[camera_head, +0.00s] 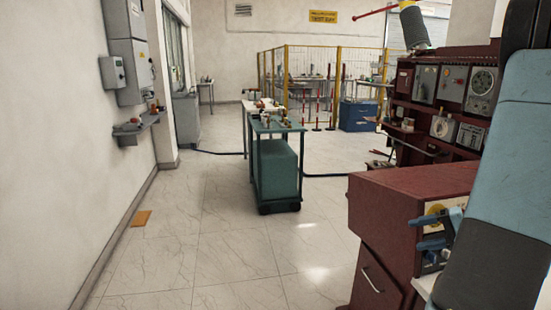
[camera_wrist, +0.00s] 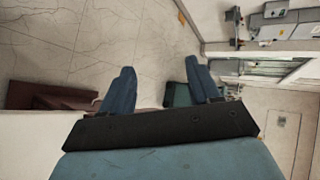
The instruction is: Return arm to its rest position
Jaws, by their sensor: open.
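My arm, with its light-blue and dark-grey links, fills the right edge of the head view. My gripper (camera_head: 422,233) shows low at the right in that view, its blue fingers pointing left, in front of the dark red cabinet (camera_head: 390,205). In the wrist view my gripper (camera_wrist: 160,70) has its two blue fingers wide apart, with nothing between them but floor behind. It is open and empty. The rest of the wrist is partly hidden by my own arm in the head view.
A green cart (camera_head: 276,165) stands mid-floor with small items on top. A dark red instrument bench (camera_head: 455,95) lines the right. Wall boxes (camera_head: 127,60) and a small shelf (camera_head: 137,128) are at left. An orange piece (camera_head: 141,218) lies on otherwise clear floor. Yellow fencing (camera_head: 338,85) stands behind.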

